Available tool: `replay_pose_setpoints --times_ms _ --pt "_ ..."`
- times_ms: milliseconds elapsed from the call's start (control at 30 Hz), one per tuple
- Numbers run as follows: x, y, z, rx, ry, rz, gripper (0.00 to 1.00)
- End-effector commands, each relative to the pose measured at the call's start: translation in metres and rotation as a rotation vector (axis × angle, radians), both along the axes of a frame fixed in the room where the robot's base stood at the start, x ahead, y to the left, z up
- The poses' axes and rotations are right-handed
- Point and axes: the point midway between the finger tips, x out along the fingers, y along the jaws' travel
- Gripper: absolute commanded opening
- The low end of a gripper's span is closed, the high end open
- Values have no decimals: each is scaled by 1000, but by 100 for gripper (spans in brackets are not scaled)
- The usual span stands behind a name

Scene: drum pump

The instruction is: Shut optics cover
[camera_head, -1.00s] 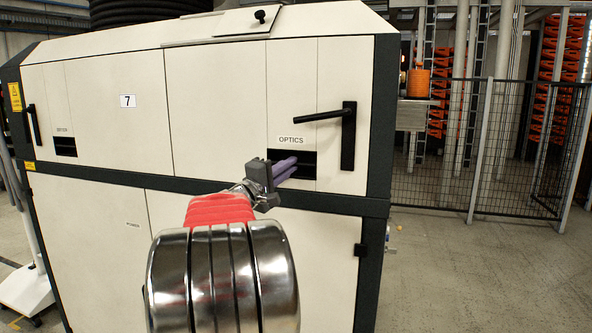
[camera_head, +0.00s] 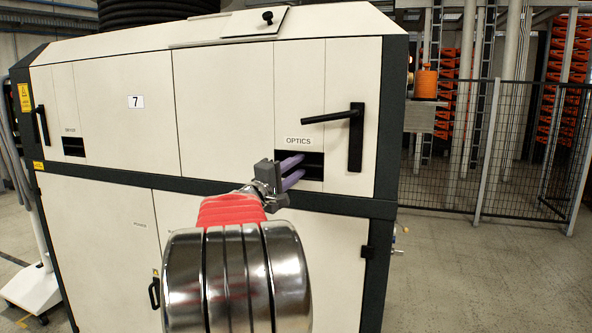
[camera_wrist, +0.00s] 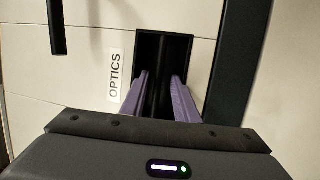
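The OPTICS label (camera_head: 298,141) sits on the cream machine cabinet, above a dark rectangular slot (camera_head: 314,168). A thin bar crosses the slot. In the wrist view the slot (camera_wrist: 176,48) is straight ahead beside the label (camera_wrist: 115,74), with a dark ridge along its middle. My gripper (camera_head: 297,170) points at the slot. Its two purple fingers are apart, and their tips are at or just inside the slot's mouth. In the wrist view my gripper (camera_wrist: 158,80) shows a gap with only the dark slot and ridge between the fingers. I cannot tell whether the fingers touch anything.
A black lever handle (camera_head: 354,135) sticks out right of the slot. A second slot (camera_head: 74,147) and handle (camera_head: 43,124) are on the cabinet's left part. A mesh fence (camera_head: 460,150) stands at right, with open floor (camera_head: 470,270) before it.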

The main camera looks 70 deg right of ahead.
Motion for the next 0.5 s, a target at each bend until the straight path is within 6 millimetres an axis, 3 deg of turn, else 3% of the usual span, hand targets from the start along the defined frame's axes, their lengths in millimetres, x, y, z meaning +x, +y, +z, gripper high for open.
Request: replay_pose_setpoints --times_ms 233,500 --pt "6 20 -4 0 -1 2 28" --pt "18 63 -13 1 0 5 28"
